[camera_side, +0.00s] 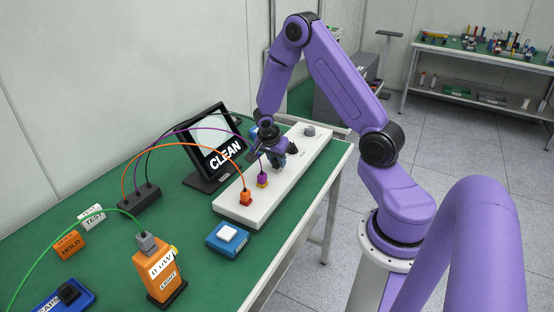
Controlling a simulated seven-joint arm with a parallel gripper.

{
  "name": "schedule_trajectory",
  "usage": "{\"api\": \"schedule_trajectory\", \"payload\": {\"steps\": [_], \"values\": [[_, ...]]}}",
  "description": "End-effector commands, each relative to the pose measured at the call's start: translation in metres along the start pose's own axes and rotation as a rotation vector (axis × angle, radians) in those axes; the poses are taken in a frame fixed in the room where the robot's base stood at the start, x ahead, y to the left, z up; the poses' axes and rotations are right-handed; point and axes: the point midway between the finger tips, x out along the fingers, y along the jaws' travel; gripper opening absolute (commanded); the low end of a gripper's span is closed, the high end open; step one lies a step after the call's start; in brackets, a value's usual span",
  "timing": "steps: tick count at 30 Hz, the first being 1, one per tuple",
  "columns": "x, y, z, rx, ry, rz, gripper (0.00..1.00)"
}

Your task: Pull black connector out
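A long white panel (235,205) lies on the green table with an orange connector (246,198) and a purple connector (262,180) standing in it. My gripper (277,160) is low over the panel, just behind the purple connector, pointing down. A thin black cable arcs from a black socket box (140,199) behind the screen toward my gripper. The black connector at its end cannot be made out; dark gripper parts cover that spot. I cannot tell whether the fingers are open or shut on it.
A screen reading CLEAN (215,140) stands close behind the panel. Orange and purple cables arc left of my gripper. A blue button box (228,238), an orange meter (160,275) and an orange HOLD block (70,246) sit nearer. The panel's far end has a grey knob (310,131).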

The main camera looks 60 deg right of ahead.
Motion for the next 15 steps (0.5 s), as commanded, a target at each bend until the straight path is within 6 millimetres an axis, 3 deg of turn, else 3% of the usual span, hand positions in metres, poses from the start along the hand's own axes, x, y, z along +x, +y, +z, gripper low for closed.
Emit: {"api": "schedule_trajectory", "payload": {"steps": [2, 3, 5, 15], "values": [[-0.0001, -0.0001, 0.0000, 0.000, 0.000, 0.000, 0.00], [-0.0001, -0.0001, 0.0000, 0.000, 0.000, 0.000, 0.35], [-0.0002, -0.0001, -0.0001, 0.000, 0.000, 0.000, 0.51], [-0.0019, -0.0002, -0.0001, 0.001, 0.000, -0.001, 0.51]]}}
